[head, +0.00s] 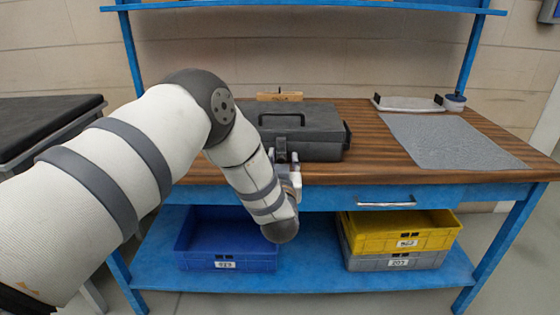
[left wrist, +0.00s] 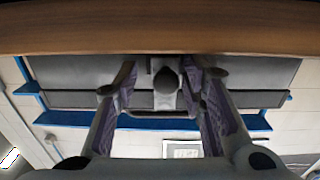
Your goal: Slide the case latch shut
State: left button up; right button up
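The dark grey case (head: 318,140) sits closed on the wooden bench top, its handle on the lid. My left gripper (head: 287,158) is at the middle of the case's front side, over the bench's front edge. In the left wrist view the picture is upside down, and the case front (left wrist: 75,75) spans the view. The case latch (left wrist: 165,82) is a small dark knob on a lighter plate. The left gripper (left wrist: 160,75) is open, one finger on each side of the latch, with gaps showing. Whether a finger touches it I cannot tell. In the head view my gripper hides the latch. My right gripper is out of view.
The wooden bench top (head: 375,165) has a blue frame and a drawer below.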

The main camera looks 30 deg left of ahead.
pick_arm(q)
jog(key=v, duration=1.2)
jog(key=s+d+f+m+g+h+p, duration=0.15)
jog(key=s+f+g+h, duration=0.25)
jog(key=s+f, duration=0.6)
jog(key=s+d+f+m+g+h+p, duration=0.1)
jog(key=s+d+f+m+g+h, duration=0.3)
jog(key=s+f, duration=0.6)
jog(key=s+f+g+h+p, duration=0.1)
jog(key=s+g, duration=0.9)
jog(key=s, duration=1.5)
jog(key=shift+s, duration=0.4)
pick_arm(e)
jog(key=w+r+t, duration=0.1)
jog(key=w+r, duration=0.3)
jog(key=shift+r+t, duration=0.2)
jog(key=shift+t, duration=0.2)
